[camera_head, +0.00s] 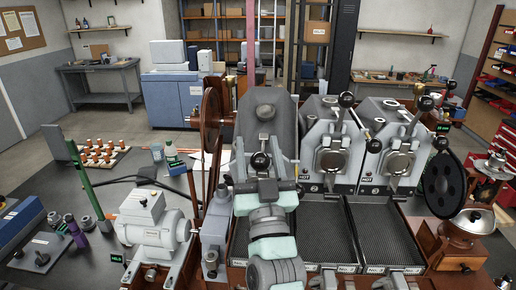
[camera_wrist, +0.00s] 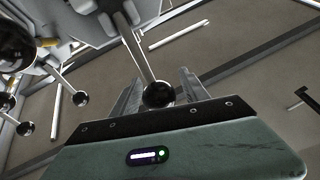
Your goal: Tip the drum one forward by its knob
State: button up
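Drum one (camera_head: 266,108) is the leftmost of three grey roaster drums in the head view. Its housing stands taller in the picture than its neighbours, and my arm covers its lower front. Its black ball knob (camera_head: 260,161) sits low in front of it. In the wrist view the knob (camera_wrist: 158,95) is at the end of a metal rod that comes down from above. My gripper (camera_head: 261,168) is at the knob, with one finger on each side. In the wrist view the fingers of my gripper (camera_wrist: 159,88) appear closed on it.
Drums two (camera_head: 333,155) and three (camera_head: 398,157) stand to the right with black-knobbed levers. Mesh cooling trays (camera_head: 328,228) lie below. A large brown wheel (camera_head: 211,122) and a motor (camera_head: 152,222) stand to the left. A black disc (camera_head: 443,185) stands at far right.

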jog(key=shift+o, duration=0.3)
jog(key=shift+s, duration=0.1)
jog(key=v, duration=1)
jog(key=shift+s+f+b, duration=0.2)
jog(key=shift+s+b, duration=0.05)
jog(key=shift+b, duration=0.1)
